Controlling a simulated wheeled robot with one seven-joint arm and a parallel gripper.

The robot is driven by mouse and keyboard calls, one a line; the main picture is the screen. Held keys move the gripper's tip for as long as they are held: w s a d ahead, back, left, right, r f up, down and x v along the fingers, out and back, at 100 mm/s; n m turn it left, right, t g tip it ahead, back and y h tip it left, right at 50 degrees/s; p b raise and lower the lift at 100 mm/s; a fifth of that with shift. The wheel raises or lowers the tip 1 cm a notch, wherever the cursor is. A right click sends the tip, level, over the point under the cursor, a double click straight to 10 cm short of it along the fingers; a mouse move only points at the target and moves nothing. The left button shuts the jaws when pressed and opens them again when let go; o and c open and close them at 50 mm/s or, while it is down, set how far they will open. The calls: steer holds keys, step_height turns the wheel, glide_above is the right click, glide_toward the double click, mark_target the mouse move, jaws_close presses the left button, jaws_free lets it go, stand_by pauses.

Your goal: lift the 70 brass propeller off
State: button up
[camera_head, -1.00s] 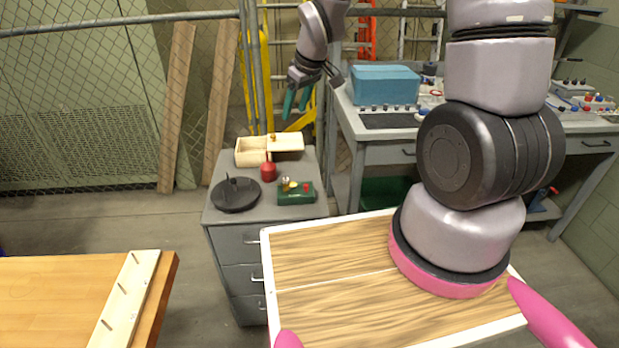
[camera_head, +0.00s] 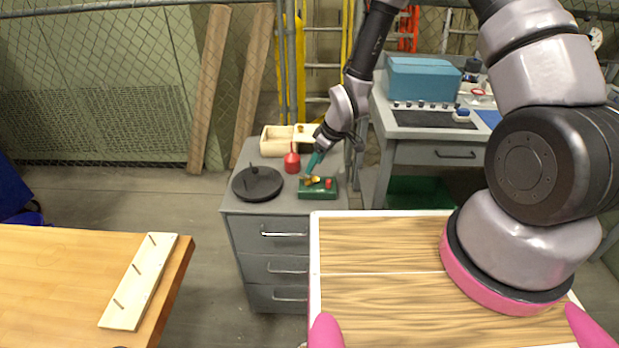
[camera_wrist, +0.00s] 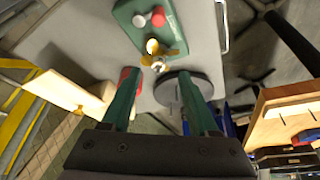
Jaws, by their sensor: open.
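The brass propeller (camera_head: 312,180) sits on the green box (camera_head: 318,194) on top of the grey drawer cabinet. In the wrist view the yellow propeller (camera_wrist: 172,53) shows beyond my fingertips, near one end of the green box (camera_wrist: 139,27), with a small pale metal part beside it. My gripper (camera_head: 315,163) is tilted down just above the propeller. In the wrist view my gripper (camera_wrist: 159,76) has its two teal fingers wide apart, with nothing held between them. Any number on the propeller is too small to read.
A red oil can (camera_head: 292,162) stands left of the green box. A dark round disc with an upright part (camera_head: 257,184) lies farther left. An open wooden box (camera_head: 280,140) is behind them. A wooden table with a pegged board (camera_head: 140,285) is at lower left.

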mark_target(309, 177)
steer(key=x, duration=0.5)
steer(key=shift+w, duration=0.15)
jaws_close()
